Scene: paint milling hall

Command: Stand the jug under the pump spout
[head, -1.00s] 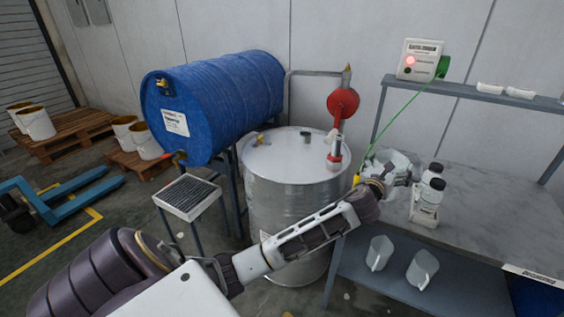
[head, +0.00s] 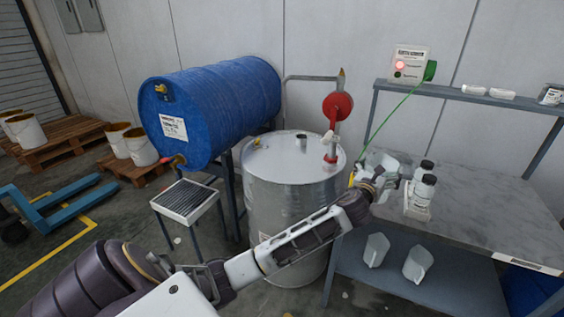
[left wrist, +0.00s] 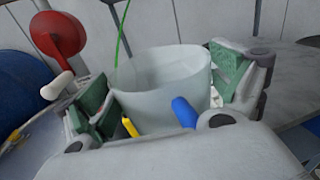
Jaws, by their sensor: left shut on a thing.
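A pale translucent jug (left wrist: 165,80) stands between the green-padded fingers of my left gripper (left wrist: 165,95), which is shut on it. In the head view, the jug (head: 388,164) and my left gripper (head: 368,178) are at the bench's left edge, right of the steel drum (head: 290,195). The pump, with a red wheel housing (head: 337,106) and white handle, rises from the drum top. A grey pipe (head: 310,77) runs left from the pump and bends down behind the drum; its end is hidden. My right gripper is out of view.
A bench (head: 470,200) holds white bottles (head: 422,187) just right of the jug. Two more jugs (head: 418,262) stand on its lower shelf. A blue drum (head: 215,110) lies on a stand behind a grated stool (head: 186,200). A green cord (head: 395,118) hangs from a box down toward the gripper.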

